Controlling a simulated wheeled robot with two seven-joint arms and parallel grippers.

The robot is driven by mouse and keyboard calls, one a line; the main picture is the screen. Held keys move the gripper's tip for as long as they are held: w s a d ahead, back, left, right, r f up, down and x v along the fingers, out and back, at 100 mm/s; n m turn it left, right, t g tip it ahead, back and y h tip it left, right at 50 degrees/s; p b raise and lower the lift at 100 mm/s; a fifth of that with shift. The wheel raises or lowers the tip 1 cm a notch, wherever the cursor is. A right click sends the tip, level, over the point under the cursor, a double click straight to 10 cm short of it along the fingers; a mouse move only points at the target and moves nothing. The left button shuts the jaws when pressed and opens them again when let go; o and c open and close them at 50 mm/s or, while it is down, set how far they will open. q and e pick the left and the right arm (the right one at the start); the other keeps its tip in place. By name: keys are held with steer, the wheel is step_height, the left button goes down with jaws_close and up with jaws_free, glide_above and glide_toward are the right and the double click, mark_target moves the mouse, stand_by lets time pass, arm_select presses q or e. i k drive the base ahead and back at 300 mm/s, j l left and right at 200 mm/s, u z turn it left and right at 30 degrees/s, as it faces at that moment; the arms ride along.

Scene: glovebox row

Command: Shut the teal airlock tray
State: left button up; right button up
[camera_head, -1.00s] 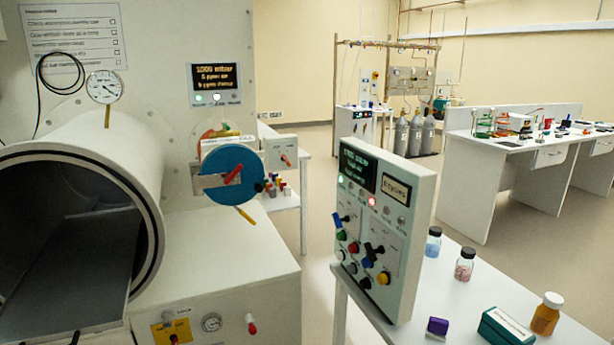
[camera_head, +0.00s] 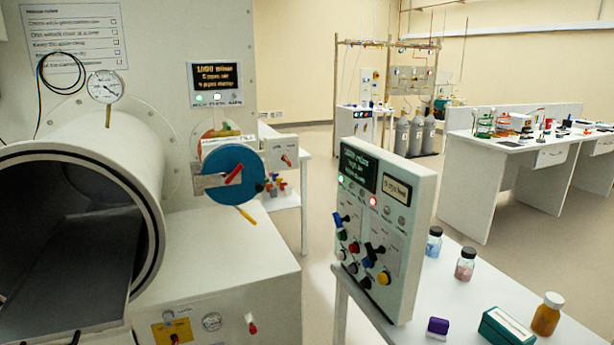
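A large white airlock cylinder (camera_head: 118,150) stands open at the left, with a dark rim around its mouth. A flat dark grey tray (camera_head: 85,262) lies in it and reaches out through the mouth toward the bottom edge, where the view cuts it off. It looks grey, not clearly teal. A smaller port to the right has a round blue door (camera_head: 240,164) with a red handle (camera_head: 233,174) across a pale bar. I cannot tell whether a tray is behind that door. Neither of my grippers is in view.
A white box (camera_head: 215,265) with a gauge and a yellow label plate stands right of the cylinder. A control panel (camera_head: 392,235) stands on a white table (camera_head: 455,312) with bottles and a green box (camera_head: 507,327). Open floor (camera_head: 480,255) lies behind the table.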

mark_target(79, 283)
steer(key=u, duration=1.5)
